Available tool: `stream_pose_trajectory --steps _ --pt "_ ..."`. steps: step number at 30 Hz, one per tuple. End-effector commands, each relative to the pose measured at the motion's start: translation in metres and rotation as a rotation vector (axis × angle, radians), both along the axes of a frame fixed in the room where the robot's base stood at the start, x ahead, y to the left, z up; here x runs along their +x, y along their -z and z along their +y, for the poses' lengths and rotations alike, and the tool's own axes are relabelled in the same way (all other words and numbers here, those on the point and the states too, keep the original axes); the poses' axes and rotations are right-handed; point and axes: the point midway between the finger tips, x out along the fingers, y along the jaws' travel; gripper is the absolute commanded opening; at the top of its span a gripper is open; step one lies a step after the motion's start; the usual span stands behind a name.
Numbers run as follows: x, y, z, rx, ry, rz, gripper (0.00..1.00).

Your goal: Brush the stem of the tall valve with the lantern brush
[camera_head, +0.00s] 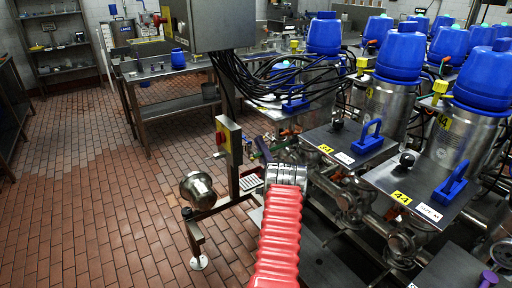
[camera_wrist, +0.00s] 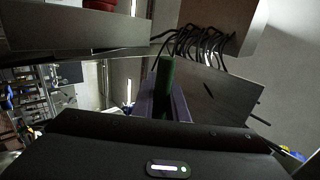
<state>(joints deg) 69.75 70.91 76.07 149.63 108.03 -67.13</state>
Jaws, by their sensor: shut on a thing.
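My gripper's purple jaws (camera_wrist: 168,104) show in the wrist view, shut around an upright green handle (camera_wrist: 166,74). It may be the lantern brush's handle; I cannot see bristles. In the head view my red-sleeved arm reaches forward and its silver wrist hides most of the gripper, with a little purple (camera_head: 263,150) beyond it. Several steel valves with blue tops stand at the right, such as the near valve (camera_head: 462,140) and another behind it (camera_head: 385,105). I cannot tell which is the tall valve, and no bare stem is clearly visible.
A grey control box (camera_head: 212,25) hangs above my gripper, with black cables (camera_head: 275,80) drooping to the right. A yellow switch box (camera_head: 228,139) on a post stands just left of my wrist. Steel plates with blue handles (camera_head: 367,138) lie right. The tiled floor (camera_head: 95,190) at left is open.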

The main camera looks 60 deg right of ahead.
Motion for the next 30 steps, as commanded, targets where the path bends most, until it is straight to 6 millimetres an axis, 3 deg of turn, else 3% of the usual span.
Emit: stream_pose_trajectory --steps 30 --pt "-0.027 0.0 -0.052 -0.001 0.002 -0.001 0.0"
